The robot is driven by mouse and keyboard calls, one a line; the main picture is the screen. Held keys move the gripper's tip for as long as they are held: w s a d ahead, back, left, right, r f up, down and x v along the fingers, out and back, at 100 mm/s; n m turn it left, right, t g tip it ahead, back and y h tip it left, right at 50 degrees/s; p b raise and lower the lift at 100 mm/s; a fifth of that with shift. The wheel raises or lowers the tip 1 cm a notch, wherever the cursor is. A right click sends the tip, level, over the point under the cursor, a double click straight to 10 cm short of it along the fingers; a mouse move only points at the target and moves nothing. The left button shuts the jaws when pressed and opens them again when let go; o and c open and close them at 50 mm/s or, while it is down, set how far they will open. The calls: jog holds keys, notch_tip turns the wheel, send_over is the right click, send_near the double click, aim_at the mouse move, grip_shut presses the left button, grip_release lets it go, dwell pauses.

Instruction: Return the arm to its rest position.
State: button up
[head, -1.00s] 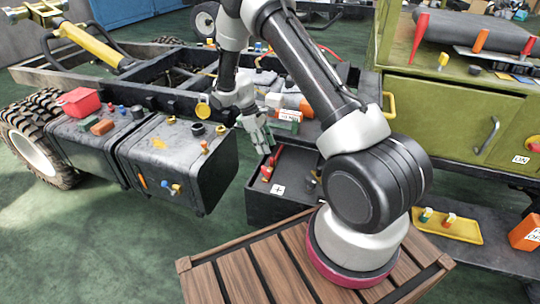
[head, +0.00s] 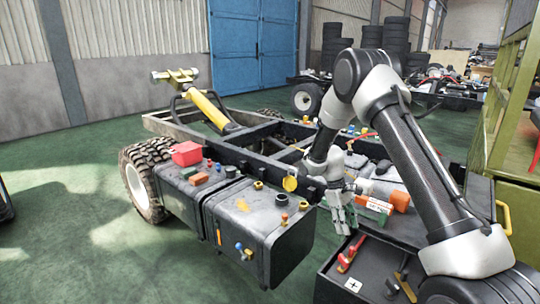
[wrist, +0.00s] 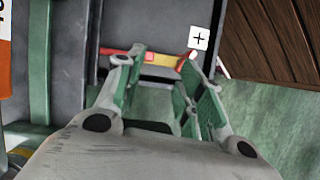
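My arm is bent over at the right of the head view. My gripper (head: 343,212) hangs fingers down beside the chassis frame, above or near the edge of an open black drawer (head: 330,275). In the wrist view the two green-padded fingers (wrist: 157,80) stand apart with nothing held between them. Beyond them a red and yellow tool (wrist: 150,57) lies at the drawer, near a white label with a plus sign (wrist: 199,38). From these frames I cannot tell the exact height of my gripper over the drawer.
The chassis frame (head: 165,122) with black tanks (head: 262,222) stands close left of my gripper. A red-handled tool (head: 350,252) lies in the drawer. A green and white box (head: 375,206) and an orange item (head: 399,200) sit just right of it. Green floor is open at left.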

jog(key=s+d+r+m+t+y, duration=0.1)
jog(key=s+r+m+t, duration=0.2)
jog(key=s+r, duration=1.2)
jog(key=s+d+r+m+t+y, duration=0.2)
jog(key=s+r+m+t, duration=0.2)
jog(key=s+r, duration=1.2)
notch_tip(320, 180, up, 3)
jog(key=shift+s+d+f+m+t, duration=0.15)
jog(key=shift+m+t, duration=0.15)
jog(key=shift+t, duration=0.3)
